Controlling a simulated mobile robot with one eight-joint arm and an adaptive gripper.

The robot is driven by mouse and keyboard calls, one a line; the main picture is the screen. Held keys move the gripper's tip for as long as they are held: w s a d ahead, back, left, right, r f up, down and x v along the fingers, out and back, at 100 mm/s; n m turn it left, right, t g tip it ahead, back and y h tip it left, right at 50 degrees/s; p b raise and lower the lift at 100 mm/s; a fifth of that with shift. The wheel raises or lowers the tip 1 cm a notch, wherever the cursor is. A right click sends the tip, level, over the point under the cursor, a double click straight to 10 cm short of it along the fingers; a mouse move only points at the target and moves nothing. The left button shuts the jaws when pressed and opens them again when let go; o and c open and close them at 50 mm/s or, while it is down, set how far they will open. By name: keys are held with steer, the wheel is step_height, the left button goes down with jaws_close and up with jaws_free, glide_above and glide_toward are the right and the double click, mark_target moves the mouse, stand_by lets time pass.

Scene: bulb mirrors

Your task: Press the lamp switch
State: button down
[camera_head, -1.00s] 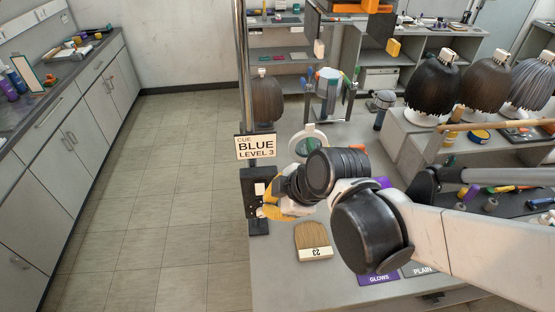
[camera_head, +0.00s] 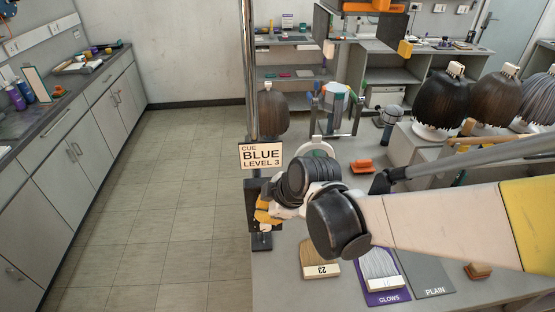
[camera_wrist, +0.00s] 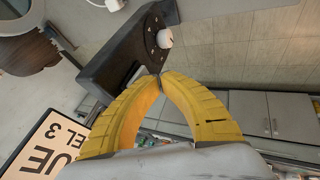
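The lamp switch appears to be on a black panel (camera_head: 251,192) on a post below the "BLUE LEVEL 3" sign (camera_head: 261,156). In the wrist view this black panel (camera_wrist: 115,55) carries a round dial face with a white knob (camera_wrist: 165,38) and small marks around it. My gripper (camera_head: 262,212) is in front of the panel and hides much of it in the head view. In the wrist view the yellow fingers of my gripper (camera_wrist: 159,76) meet at their tips, with nothing between them. The tips are at the panel's lower edge, below the knob; contact cannot be told.
A round mirror (camera_head: 318,148) stands behind my arm. Wigs (camera_head: 436,95) stand at right. The floor at left is clear.

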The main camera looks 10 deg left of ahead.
steer(key=shift+f, duration=0.1)
steer(key=shift+w+a+f+t+b, duration=0.15)
steer(key=shift+w+t+b, duration=0.2)
steer(key=shift+t+b, duration=0.5)
steer(key=shift+r+p, duration=0.65)
steer(key=shift+r, duration=0.2)
steer(key=shift+s, duration=0.1)
